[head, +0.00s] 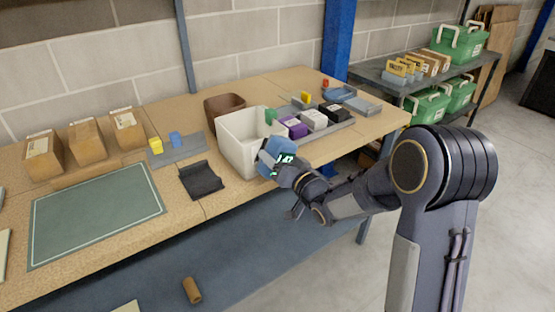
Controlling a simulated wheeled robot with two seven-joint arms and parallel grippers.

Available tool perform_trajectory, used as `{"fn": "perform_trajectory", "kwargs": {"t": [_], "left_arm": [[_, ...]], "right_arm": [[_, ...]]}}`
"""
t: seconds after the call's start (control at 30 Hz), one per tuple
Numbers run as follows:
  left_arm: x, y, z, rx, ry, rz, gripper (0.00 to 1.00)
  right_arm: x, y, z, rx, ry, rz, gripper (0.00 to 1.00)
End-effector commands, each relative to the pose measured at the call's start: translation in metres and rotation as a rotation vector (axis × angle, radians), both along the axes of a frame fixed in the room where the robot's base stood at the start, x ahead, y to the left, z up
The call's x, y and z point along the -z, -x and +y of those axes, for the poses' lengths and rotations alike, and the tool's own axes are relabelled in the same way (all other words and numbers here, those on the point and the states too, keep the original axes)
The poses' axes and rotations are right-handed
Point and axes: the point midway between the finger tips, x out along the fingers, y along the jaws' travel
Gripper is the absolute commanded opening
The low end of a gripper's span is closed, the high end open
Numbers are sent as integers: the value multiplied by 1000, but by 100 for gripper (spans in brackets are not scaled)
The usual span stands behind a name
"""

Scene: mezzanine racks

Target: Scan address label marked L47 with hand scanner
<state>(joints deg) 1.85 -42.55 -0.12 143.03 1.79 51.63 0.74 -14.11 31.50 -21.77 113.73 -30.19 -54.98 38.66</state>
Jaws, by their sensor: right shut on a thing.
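My right gripper (285,175) is over the table's front edge, in front of the white bin. It is shut on the hand scanner (268,152), a blue device with a lit dark display facing me. The fingers are mostly hidden by the scanner and wrist. Three brown cardboard boxes (88,144) with pale labels stand at the back left of the table. The writing on the labels is too small to read, so I cannot tell which is L47. My left gripper is not in view.
A green mat (97,213) lies empty at the left. An empty black holder (201,180) lies left of the white bin (244,138). A brown bin (223,106) and a tray with small boxes (313,120) stand behind and right. A rack (430,80) holds green cases.

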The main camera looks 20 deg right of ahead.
Motion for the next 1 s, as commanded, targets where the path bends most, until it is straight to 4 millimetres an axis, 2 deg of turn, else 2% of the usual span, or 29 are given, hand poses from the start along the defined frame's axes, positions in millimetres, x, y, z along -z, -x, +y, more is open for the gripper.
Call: {"fn": "perform_trajectory", "kwargs": {"t": [0.7,1.0], "left_arm": [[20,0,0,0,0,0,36],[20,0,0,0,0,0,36]], "right_arm": [[0,59,-22,1,-1,-4,31],[-1,65,-23,0,-1,-2,31]]}}
